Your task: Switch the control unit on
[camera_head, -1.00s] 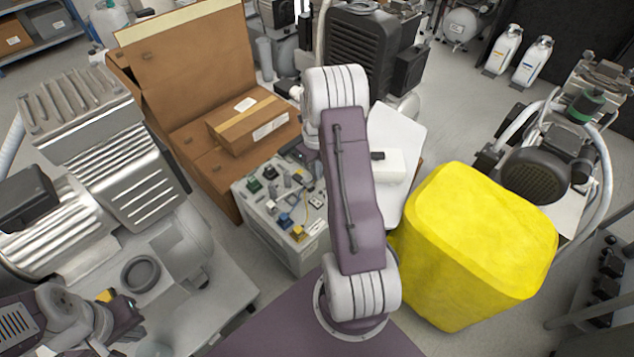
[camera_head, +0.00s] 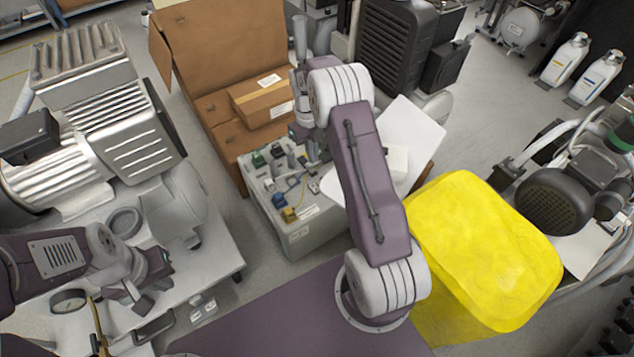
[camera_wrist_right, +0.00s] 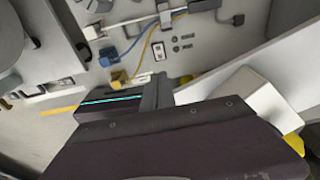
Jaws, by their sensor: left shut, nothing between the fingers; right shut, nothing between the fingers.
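The control unit (camera_head: 302,238) is a light grey box with a crowded top panel of knobs, connectors and cables, at the centre of the head view. In the right wrist view its panel (camera_wrist_right: 205,55) shows blue and yellow cables and a small black-and-white switch (camera_wrist_right: 158,51). My right gripper (camera_wrist_right: 159,90) is shut and empty, its narrow dark fingers pointing at the panel near the switch. I cannot tell whether it touches. In the head view my forearm partly hides it. My left gripper (camera_head: 128,295) is shut and empty over the compressor bench at lower left.
A silver compressor (camera_head: 110,130) stands at left, and an open cardboard box (camera_head: 215,50) behind the unit. A white board (camera_head: 408,135) and a yellow covered block (camera_head: 485,250) crowd the right side. Grey floor lies between bench and unit.

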